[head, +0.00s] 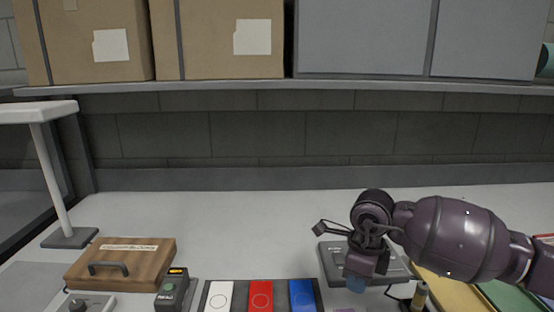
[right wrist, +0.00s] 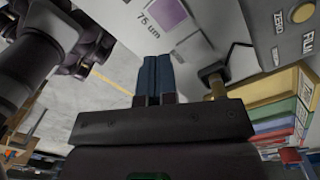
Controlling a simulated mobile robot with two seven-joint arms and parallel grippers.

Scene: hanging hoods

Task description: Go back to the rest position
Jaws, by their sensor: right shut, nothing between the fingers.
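My right arm comes in from the right in the head view, over the right part of the workbench (head: 240,215). My right gripper (head: 355,285) points down in front of a grey device (head: 398,272) and hides part of it. In the right wrist view the two blue fingers of the right gripper (right wrist: 157,72) are together, with nothing between them. A pale panel marked "75 um" (right wrist: 150,20) shows beyond the fingertips. I cannot tell whether they touch it. My left gripper is not in view.
White, red (head: 261,296) and blue (head: 302,295) blocks sit in a dark holder at the front. Coloured trays (head: 455,290) lie right. Cartons (head: 218,50) fill the shelf above.

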